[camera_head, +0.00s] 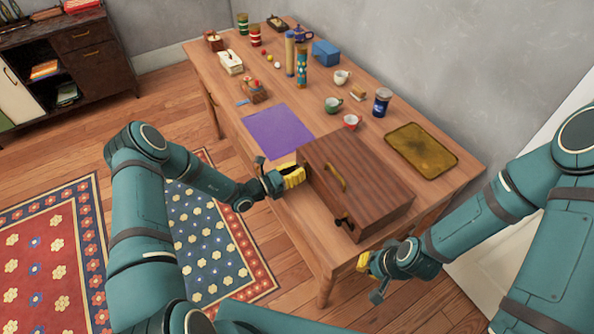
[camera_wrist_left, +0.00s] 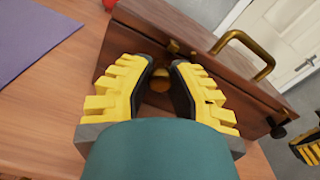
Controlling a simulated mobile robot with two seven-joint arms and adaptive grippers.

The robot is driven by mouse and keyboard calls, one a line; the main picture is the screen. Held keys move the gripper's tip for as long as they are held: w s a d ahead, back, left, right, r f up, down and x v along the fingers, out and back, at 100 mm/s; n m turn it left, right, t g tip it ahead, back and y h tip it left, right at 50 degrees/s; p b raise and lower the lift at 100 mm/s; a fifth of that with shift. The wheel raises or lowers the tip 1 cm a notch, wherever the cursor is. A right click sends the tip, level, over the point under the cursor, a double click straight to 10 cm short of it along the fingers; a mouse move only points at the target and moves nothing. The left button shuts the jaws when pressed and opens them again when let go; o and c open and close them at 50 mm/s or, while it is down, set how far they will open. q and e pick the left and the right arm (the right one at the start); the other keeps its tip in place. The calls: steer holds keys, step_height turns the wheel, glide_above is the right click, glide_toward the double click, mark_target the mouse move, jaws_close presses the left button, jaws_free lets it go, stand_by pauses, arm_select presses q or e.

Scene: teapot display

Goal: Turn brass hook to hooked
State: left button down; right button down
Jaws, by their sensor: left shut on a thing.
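A dark brown wooden box (camera_head: 372,187) with a brass handle (camera_head: 337,177) sits near the table's front end. In the left wrist view the box (camera_wrist_left: 160,18) shows brass fittings on the side facing my gripper; the brass hook (camera_wrist_left: 174,46) is between my fingertips. A round brass piece (camera_wrist_left: 160,86) shows below it between the fingers. My left gripper (camera_head: 300,174) is at the box's left side, its yellow fingers (camera_wrist_left: 168,62) closed in on the hook. The hook itself is hidden in the head view. My right gripper (camera_head: 370,265) hangs off the table's front right, apart from the box.
A purple mat (camera_head: 279,131) lies behind the box. A brass-coloured tray (camera_head: 421,148) is at the right. Cups, a dark jar (camera_head: 382,102), a blue box (camera_head: 326,53) and tins stand farther back. A dark latch (camera_head: 344,223) sticks out from the box's front.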

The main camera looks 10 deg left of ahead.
arm_select(q)
steer(key=n, duration=0.4)
steer(key=shift+f+n, duration=0.1)
steer(key=shift+n, duration=0.3)
steer(key=n, duration=0.4)
steer(key=shift+s, duration=0.1)
steer(key=c, duration=0.8)
jaws_free()
steer(key=v, duration=1.2)
